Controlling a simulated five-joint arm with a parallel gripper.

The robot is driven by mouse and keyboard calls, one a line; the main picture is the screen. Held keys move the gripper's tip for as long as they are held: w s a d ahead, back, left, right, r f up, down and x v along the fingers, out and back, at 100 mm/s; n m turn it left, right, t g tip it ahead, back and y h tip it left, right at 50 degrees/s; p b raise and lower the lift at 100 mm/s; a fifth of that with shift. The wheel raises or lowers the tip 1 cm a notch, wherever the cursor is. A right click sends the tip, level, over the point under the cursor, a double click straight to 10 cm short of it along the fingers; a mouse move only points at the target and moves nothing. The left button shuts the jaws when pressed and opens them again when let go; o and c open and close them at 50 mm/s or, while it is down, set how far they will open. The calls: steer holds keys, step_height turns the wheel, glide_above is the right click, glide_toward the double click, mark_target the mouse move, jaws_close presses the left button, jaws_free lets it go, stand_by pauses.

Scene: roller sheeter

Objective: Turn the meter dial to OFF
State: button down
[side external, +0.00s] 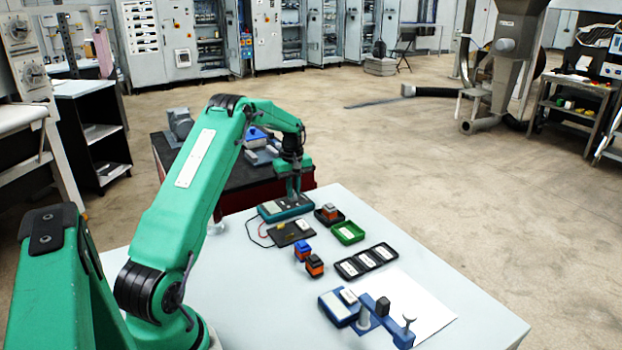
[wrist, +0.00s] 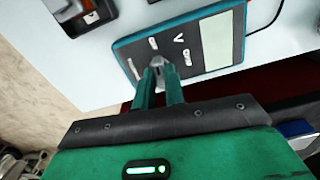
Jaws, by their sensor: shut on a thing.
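The meter (side external: 271,213) lies on the white table, teal-edged with a dark face; it also shows in the wrist view (wrist: 194,75). Its pale display (wrist: 216,40) is at the right of the face in that view. A V mark and other white marks sit around the dial; the smaller ones are too blurred to read surely. My gripper (side external: 292,197) points down onto the meter. In the wrist view its two fingers (wrist: 159,74) are shut on the grey dial (wrist: 157,62). The fingers partly hide the dial, and I cannot tell which mark it points to.
Near the meter are a black tray (side external: 283,238) with leads, a dark tray with an orange-topped block (side external: 330,211), and a green tray (side external: 347,238). Two small blocks (side external: 314,266), a three-part black tray (side external: 350,273) and a blue device (side external: 338,311) stand nearer. The right table edge is clear.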

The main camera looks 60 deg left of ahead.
steer(key=shift+r+n, duration=0.1)
steer(key=shift+n, duration=0.5)
steer(key=c, duration=1.5)
jaws_free()
steer(key=shift+o, duration=0.2)
steer(key=shift+r, duration=3.9)
